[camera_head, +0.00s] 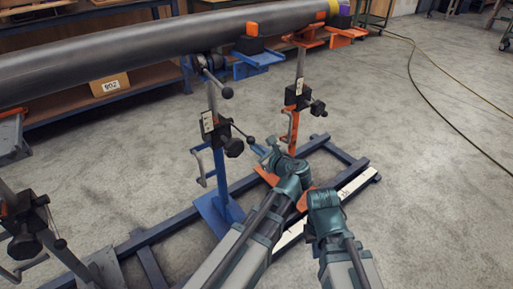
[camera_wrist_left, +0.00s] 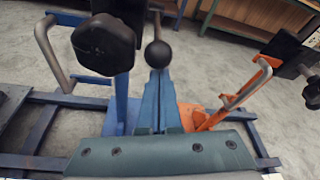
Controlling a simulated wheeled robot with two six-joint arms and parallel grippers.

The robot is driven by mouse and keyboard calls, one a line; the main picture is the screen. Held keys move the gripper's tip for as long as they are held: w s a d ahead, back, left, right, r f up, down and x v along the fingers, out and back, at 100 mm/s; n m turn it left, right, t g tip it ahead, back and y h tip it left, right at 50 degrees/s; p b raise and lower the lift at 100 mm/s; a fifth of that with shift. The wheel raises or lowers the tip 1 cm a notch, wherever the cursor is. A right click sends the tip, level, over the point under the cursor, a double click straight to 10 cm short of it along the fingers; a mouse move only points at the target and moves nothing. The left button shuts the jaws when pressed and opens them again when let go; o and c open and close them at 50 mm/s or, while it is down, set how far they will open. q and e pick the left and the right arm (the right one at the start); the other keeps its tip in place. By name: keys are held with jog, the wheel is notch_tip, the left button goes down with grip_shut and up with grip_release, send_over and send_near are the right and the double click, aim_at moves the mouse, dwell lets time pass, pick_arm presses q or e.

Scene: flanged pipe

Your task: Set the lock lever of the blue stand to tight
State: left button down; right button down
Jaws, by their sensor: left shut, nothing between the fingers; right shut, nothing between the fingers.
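The blue stand (camera_head: 217,170) rises from the floor frame under the pipe, left of centre. Its lock lever (camera_head: 243,131) is a thin rod ending in a black ball, beside a larger black knob (camera_head: 234,148). In the left wrist view the lever's ball (camera_wrist_left: 158,54) and the knob (camera_wrist_left: 103,45) are close. My left gripper (camera_head: 267,153) is just right of the lever, shut and empty. In the wrist view its fingertips (camera_wrist_left: 159,76) lie just below the ball; I cannot tell whether they touch. My right gripper (camera_head: 322,198) is shut, low at right, its fingertips largely hidden.
A large grey pipe (camera_head: 140,50) lies across the stands' tops. An orange stand (camera_head: 295,110) is right of the blue one, and another stand (camera_head: 25,220) is at lower left. Blue floor rails (camera_head: 160,232) run beneath.

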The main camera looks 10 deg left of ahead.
dwell(0.3)
pick_arm(q)
jog(key=shift+w+a+r+g+h+p, duration=0.15)
jog(key=shift+r+g+h+p, duration=0.5)
jog(key=shift+r+p, duration=1.6)
jog(key=shift+w+a+r+g+h+p, duration=0.15)
jog(key=shift+r+g+h+p, duration=0.5)
jog(key=shift+p, duration=3.05)
jog(key=shift+w+a+r+g+h+p, duration=0.15)
jog(key=shift+r+g+h+p, duration=0.5)
jog(key=shift+r+p, duration=1.65)
jog(key=shift+f+t+p, duration=0.25)
jog(key=shift+f+p, duration=0.4)
jog(key=shift+p, duration=0.05)
notch_tip(320, 180, down, 4)
jog(key=d+b, duration=0.2)
jog(key=b, duration=0.2)
jog(key=p+v, duration=0.8)
jog(key=v, duration=0.2)
jog(key=shift+r, duration=0.55)
jog(key=shift+a, duration=0.1)
